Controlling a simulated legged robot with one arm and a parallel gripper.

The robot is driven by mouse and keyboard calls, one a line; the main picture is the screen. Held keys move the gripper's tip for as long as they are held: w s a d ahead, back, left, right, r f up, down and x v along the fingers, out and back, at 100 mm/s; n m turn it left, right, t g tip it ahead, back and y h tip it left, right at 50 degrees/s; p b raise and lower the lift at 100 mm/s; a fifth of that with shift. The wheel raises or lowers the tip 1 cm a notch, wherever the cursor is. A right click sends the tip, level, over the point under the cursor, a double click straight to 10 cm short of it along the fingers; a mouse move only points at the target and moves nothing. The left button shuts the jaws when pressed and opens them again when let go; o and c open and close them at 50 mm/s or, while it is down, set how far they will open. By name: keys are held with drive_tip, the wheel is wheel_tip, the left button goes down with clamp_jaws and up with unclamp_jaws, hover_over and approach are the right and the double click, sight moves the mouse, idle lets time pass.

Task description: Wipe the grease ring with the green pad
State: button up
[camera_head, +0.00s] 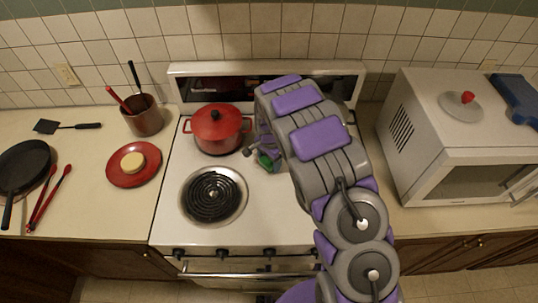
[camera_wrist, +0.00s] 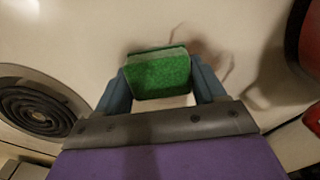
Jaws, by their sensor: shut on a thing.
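The green pad (camera_wrist: 160,76) is held between the two blue-grey fingers of my gripper (camera_wrist: 161,82) in the wrist view. It has a paler strip along its far edge. In the head view a small part of the green pad (camera_head: 266,161) shows beside my arm, over the white stovetop. A faint brownish curved mark (camera_wrist: 226,62), which looks like the grease ring, lies on the white surface just right of the pad. The pad and finger hide part of it, and shadow blends with it. I cannot tell whether the pad touches the surface.
A red lidded pot (camera_head: 217,130) stands at the stove's back left, close to my gripper. A black coil burner (camera_head: 214,195) is in front of it. A red plate (camera_head: 134,164) and utensil crock (camera_head: 142,116) are on the left counter. A microwave (camera_head: 455,130) stands right.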

drive_tip(key=shift+s+f, duration=0.2)
drive_tip(key=shift+s, duration=0.8)
drive_tip(key=shift+w+a+r, duration=0.15)
drive_tip(key=shift+a+r, duration=0.05)
drive_tip(key=shift+a, duration=0.6)
drive_tip(key=shift+w+a, duration=0.25)
drive_tip(key=shift+w, duration=0.05)
drive_tip(key=shift+w+a, duration=0.2)
drive_tip(key=shift+w, duration=0.45)
drive_tip(key=shift+w+r, duration=0.1)
drive_tip(key=shift+w, duration=0.3)
drive_tip(key=shift+w+d, duration=0.35)
drive_tip(key=shift+w, duration=0.35)
drive_tip(key=shift+w+a, duration=0.15)
drive_tip(key=shift+w, duration=0.65)
drive_tip(key=shift+w+a, duration=0.1)
drive_tip(key=shift+w, duration=0.7)
drive_tip(key=shift+w+d+b, duration=0.15)
drive_tip(key=shift+w+b, duration=0.2)
drive_tip(key=shift+w, duration=1.55)
